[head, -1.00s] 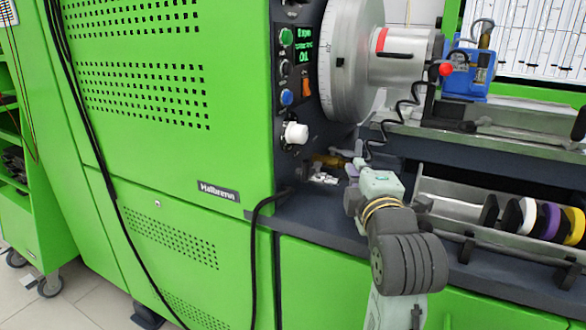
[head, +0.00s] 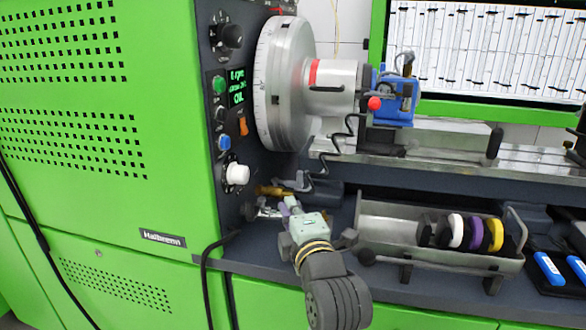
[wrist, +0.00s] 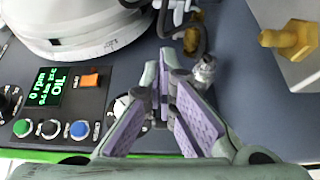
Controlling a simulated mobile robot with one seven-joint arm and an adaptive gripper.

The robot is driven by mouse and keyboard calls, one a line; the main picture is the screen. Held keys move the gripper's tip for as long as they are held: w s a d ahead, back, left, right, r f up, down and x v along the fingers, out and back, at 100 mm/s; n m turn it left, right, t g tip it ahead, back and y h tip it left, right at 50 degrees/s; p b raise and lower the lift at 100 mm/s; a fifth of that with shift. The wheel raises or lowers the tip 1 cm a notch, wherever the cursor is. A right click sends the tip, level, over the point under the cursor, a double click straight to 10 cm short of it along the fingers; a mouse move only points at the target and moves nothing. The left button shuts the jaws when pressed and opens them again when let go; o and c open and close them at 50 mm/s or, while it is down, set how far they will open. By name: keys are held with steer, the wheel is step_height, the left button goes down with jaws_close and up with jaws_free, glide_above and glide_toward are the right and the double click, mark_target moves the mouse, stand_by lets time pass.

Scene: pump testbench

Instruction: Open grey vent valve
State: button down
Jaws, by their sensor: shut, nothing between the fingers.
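A small silver-grey fitting (wrist: 205,70), which looks like the grey vent valve, sits on the dark deck just right of my fingertips in the wrist view. In the head view a small grey metal part (head: 268,212) shows low beside the green cabinet, partly covered by my gripper. My gripper (head: 286,204) is at the deck below the big drum, close to the brass fitting (head: 272,190). In the wrist view my gripper (wrist: 166,78) has its purple-padded fingers shut with nothing between them. Whether they touch the valve I cannot tell.
The control panel's white knob (head: 237,173) is left of my gripper. The large metal drum (head: 283,85) and a black cable hang above it. A metal tray (head: 380,232) with several coloured rings stands to the right. Another brass fitting (wrist: 290,40) shows at upper right.

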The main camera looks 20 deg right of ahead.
mark_target(298, 181)
steer(key=w+d, duration=0.1)
steer(key=w, duration=0.2)
steer(key=w+d+p, duration=0.1)
steer(key=w, duration=0.1)
steer(key=w+d+p, duration=0.1)
steer(key=w, duration=0.2)
steer(key=shift+w, duration=0.35)
steer(key=shift+w+d+f, duration=0.1)
steer(key=shift+w+d, duration=0.2)
steer(key=shift+d, duration=0.05)
steer(key=shift+w+d+f+b, duration=0.2)
steer(key=shift+w+d+b, duration=0.25)
steer(key=shift+d+b, duration=0.4)
steer(key=shift+r, duration=0.2)
steer(key=shift+a, duration=0.1)
